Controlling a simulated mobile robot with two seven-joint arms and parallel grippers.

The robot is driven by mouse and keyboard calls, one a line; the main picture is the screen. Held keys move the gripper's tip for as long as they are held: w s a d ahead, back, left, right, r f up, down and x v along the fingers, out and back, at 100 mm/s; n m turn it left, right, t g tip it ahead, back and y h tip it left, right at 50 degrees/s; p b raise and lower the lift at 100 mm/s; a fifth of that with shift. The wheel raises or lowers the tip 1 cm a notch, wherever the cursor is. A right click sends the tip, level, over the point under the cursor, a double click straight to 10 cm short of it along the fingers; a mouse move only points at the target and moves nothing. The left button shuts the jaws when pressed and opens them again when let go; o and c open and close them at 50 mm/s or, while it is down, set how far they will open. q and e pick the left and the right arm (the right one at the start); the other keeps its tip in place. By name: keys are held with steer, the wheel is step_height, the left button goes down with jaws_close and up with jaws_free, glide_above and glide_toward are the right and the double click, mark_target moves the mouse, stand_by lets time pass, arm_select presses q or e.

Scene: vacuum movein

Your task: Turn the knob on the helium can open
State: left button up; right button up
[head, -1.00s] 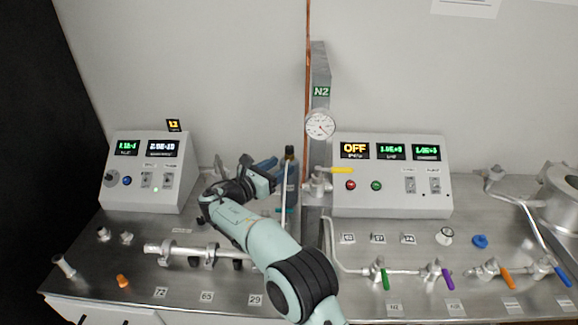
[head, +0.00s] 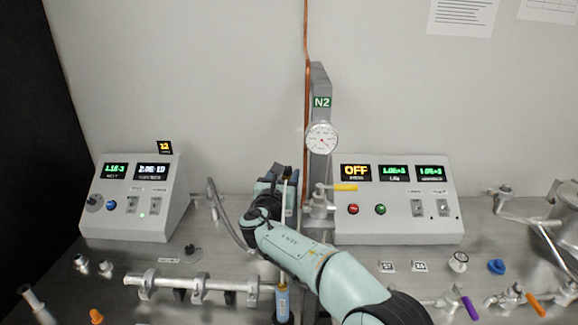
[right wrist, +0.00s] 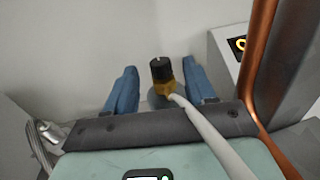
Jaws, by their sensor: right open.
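The black knob (right wrist: 160,69) of the helium can sits on a brass-coloured valve (right wrist: 164,87) with a pale hose (right wrist: 205,130) leading off it. The can's grey top (right wrist: 156,100) shows only in small part below the valve. My right gripper (head: 275,178) is at the back of the bench, left of the grey post. In the right wrist view its two blue fingers (right wrist: 160,66) are open, one on each side of the knob, with gaps between. In the head view my gripper and arm hide most of the can. My left gripper is not in view.
The grey N2 post (head: 321,85) with a gauge (head: 321,138) and copper pipe (head: 306,60) stands close right of my gripper. Control boxes stand left (head: 135,205) and right (head: 400,205). A metal tube assembly (head: 195,284) and blue-handled wand (head: 283,303) are in front.

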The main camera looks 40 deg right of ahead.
mark_target(289, 167)
steer(key=p+x, duration=0.1)
steer(key=x, duration=0.4)
steer(key=shift+w+d, duration=0.25)
steer(key=shift+c, duration=0.4)
steer(key=c, duration=0.9)
